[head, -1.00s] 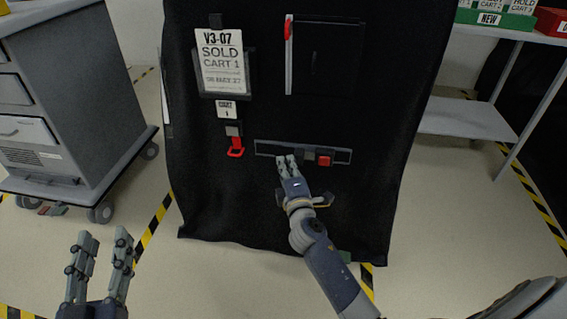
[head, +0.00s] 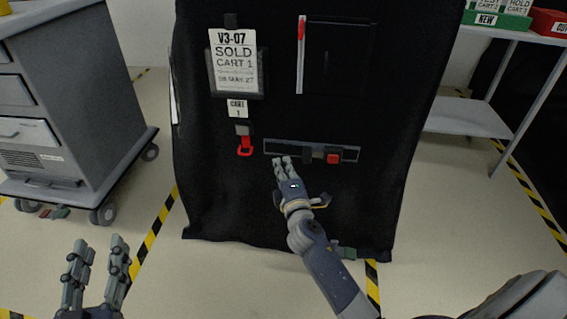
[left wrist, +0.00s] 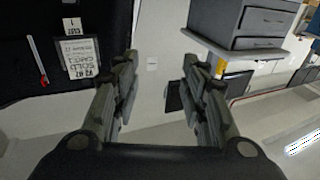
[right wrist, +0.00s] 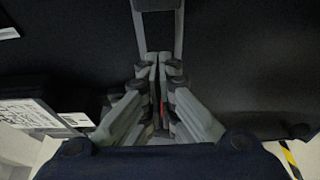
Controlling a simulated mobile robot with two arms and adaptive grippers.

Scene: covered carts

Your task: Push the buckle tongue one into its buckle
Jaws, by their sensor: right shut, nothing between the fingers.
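A pale-edged strap (head: 285,147) runs across the front of the black cover. A dark piece, likely the buckle tongue (head: 308,154), sits on it, left of the buckle with its red button (head: 333,158). I cannot tell how far the tongue is from the buckle's mouth. My right gripper (head: 281,161) is shut and empty at the strap's left part, left of the dark piece. In the right wrist view its closed fingers (right wrist: 158,62) reach toward the strap's pale edges. My left gripper (head: 96,243) is open and empty, low left, away from the cover.
A red hook-like clip (head: 245,149) hangs left of the strap, below the SOLD sign (head: 234,62). A red pull (head: 301,32) tops a pale strip above. A grey drawer cart (head: 85,90) stands left; a shelf (head: 465,118) stands right.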

